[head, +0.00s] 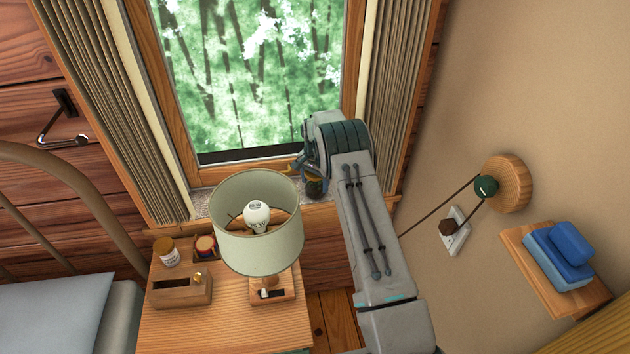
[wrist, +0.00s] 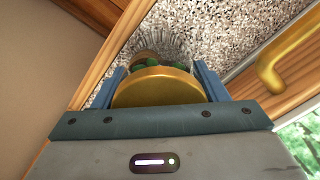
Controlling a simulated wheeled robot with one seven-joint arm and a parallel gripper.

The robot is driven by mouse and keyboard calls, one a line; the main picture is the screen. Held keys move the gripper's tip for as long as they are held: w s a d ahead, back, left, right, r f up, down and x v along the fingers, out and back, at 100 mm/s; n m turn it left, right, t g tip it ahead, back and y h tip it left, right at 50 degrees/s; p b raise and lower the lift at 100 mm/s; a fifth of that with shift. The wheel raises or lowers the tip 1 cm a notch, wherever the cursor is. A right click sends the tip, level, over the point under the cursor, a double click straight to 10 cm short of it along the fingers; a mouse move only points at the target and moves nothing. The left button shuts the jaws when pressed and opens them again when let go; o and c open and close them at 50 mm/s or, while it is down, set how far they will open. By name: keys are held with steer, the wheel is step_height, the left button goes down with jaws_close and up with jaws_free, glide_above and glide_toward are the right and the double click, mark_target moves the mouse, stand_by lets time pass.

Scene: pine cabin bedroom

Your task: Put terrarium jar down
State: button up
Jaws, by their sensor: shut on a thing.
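The terrarium jar (head: 316,188) is a small glass jar with dark green contents, low at the window, at the right end of the speckled stone sill (head: 203,202). In the wrist view its round golden lid (wrist: 158,88) faces me, with green bits and brown matter beyond it. My gripper (wrist: 160,82) is shut on the jar, one blue finger on each side of the lid. In the head view my gripper (head: 305,168) is partly hidden by my arm. The speckled sill lies under the jar. I cannot tell whether the jar's base touches it.
A green-shaded lamp (head: 257,240) stands close left of my arm on the nightstand (head: 200,325), beside a wooden box (head: 180,291) and small jars. A gold window handle (wrist: 285,60) juts over the sill. A wall shelf (head: 520,245) with blue items is at right.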

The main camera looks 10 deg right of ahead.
steer(key=shift+f, duration=0.15)
steer(key=o, duration=1.3)
